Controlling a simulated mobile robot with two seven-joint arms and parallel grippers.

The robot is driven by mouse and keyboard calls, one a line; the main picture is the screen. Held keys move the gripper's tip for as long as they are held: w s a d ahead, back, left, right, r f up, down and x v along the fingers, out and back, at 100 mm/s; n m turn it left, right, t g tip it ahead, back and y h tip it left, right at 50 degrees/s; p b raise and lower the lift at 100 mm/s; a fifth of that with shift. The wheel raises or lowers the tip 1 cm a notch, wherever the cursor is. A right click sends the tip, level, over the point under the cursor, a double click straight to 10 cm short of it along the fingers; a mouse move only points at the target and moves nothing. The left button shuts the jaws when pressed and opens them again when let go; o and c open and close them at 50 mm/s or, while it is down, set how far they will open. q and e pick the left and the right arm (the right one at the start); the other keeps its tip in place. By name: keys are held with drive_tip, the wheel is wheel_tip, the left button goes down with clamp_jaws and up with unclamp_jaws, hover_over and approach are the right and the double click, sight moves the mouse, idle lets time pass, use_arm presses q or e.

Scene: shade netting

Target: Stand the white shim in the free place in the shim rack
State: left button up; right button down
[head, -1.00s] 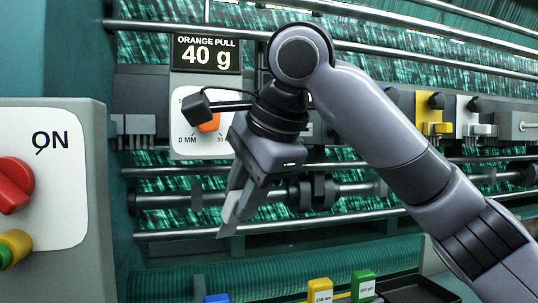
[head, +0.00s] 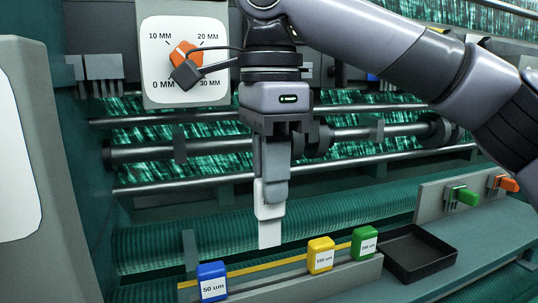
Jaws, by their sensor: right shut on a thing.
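My right gripper (head: 273,190) points straight down and is shut on the white shim (head: 269,228), a thin plate hanging upright below the fingers. The shim rack (head: 316,281) lies below it, at the bottom of the head view. In the rack stand a blue shim marked 50 um (head: 211,283), a yellow one (head: 320,254) and a green one (head: 364,243). A wide gap shows between blue and yellow, and the white shim's lower end is above this gap, apart from the rack as far as I can tell. My left gripper is not in view.
An empty black tray (head: 415,254) sits right of the rack. Green and orange levers (head: 467,196) are further right. A dial with an orange pointer (head: 184,55) is behind my wrist, upper left. A ribbed green roller (head: 160,248) runs behind the rack.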

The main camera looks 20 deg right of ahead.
sight(271, 241)
drive_tip(key=shift+f, duration=0.8)
drive_tip(key=shift+f+b, duration=0.95)
drive_tip(key=shift+f, duration=0.95)
drive_tip(key=shift+f+p, duration=0.6)
drive_tip(key=shift+f, duration=0.25)
drive_tip(key=shift+f, duration=0.4)
drive_tip(key=shift+f+b, duration=0.35)
drive_tip(key=shift+f, duration=0.25)
drive_tip(key=shift+f, duration=0.2)
